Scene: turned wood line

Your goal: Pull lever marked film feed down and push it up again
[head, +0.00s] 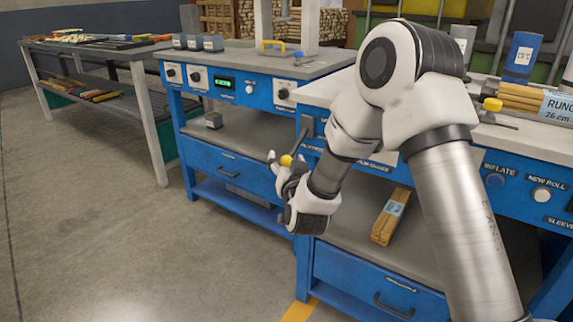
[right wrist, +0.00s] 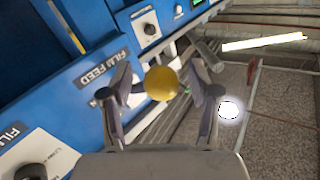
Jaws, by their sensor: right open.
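The lever is a thin grey rod with a round yellow knob (head: 286,160) on the front of the blue right-hand bench. In the right wrist view, the knob (right wrist: 161,83) sits between my fingers, and a FILM FEED label (right wrist: 103,69) is on the blue panel beside it. In the head view, the rod slopes from a grey bracket (head: 306,126) down and left to the knob. My right gripper (head: 281,166) is open around the knob; a gap shows at the fingers. My right arm hides part of the panel. My left gripper is not in view.
A second yellow knob (head: 492,104) on a rod is at the right, near bundled wooden rungs (head: 520,97). A blue bench with dials (head: 224,84) stands left of the lever. A wood bundle (head: 391,216) lies on the lower shelf. The floor (head: 95,235) at left is clear.

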